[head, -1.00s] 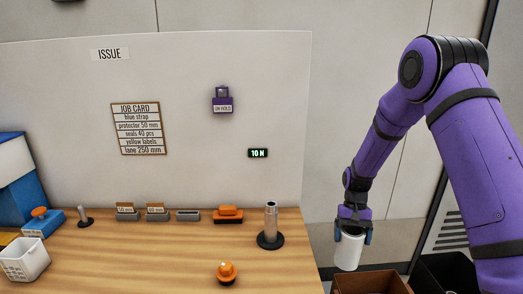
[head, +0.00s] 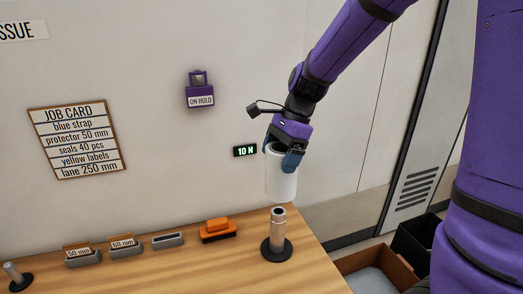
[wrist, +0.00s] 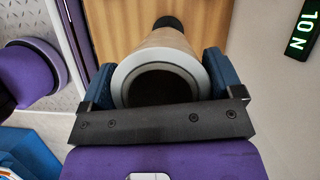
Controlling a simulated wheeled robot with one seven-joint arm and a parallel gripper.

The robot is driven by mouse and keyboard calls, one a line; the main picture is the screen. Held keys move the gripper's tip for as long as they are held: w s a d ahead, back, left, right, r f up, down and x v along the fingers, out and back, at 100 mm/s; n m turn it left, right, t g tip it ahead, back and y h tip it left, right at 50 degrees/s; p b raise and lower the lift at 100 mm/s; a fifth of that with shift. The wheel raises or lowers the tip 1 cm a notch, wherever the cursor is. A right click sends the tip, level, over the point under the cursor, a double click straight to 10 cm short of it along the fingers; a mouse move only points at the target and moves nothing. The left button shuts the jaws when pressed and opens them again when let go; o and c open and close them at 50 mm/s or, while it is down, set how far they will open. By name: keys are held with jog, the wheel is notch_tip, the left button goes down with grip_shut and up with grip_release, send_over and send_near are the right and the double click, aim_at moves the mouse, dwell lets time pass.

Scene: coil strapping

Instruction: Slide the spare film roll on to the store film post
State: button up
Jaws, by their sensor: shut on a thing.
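The white film roll (head: 281,182) is held upright in my gripper (head: 280,154), whose blue fingers grip its upper part. The metal post (head: 278,222) stands on a round dark base on the wooden bench. The roll's lower end is just above the post's top and nearly in line with it; I cannot tell if they touch. In the wrist view the roll's open end (wrist: 122,82) faces the camera between the fingers, and its bore looks dark. The post is mostly hidden behind the roll there, with a dark part of its base (wrist: 168,21) showing.
An orange block on a dark holder (head: 217,229) and small labelled trays (head: 127,247) stand left of the post. A short peg (head: 15,276) is at far left. A wall panel with a 10 N display (head: 245,151) rises behind. Open bins (head: 378,272) are at right.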

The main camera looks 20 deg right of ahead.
jog(key=shift+a+r, duration=0.1)
dwell(0.3)
send_over(273, 213)
jog(key=d, duration=0.1)
jog(key=shift+w+f, duration=0.15)
jog(key=shift+f, duration=2.75)
jog(key=shift+f, duration=0.4)
jog(key=shift+c, duration=0.3)
jog(key=shift+f, duration=0.15)
jog(key=shift+o, duration=0.3)
jog(key=shift+d+f, duration=0.1)
jog(key=shift+f, duration=4)
jog(key=shift+f, duration=0.15)
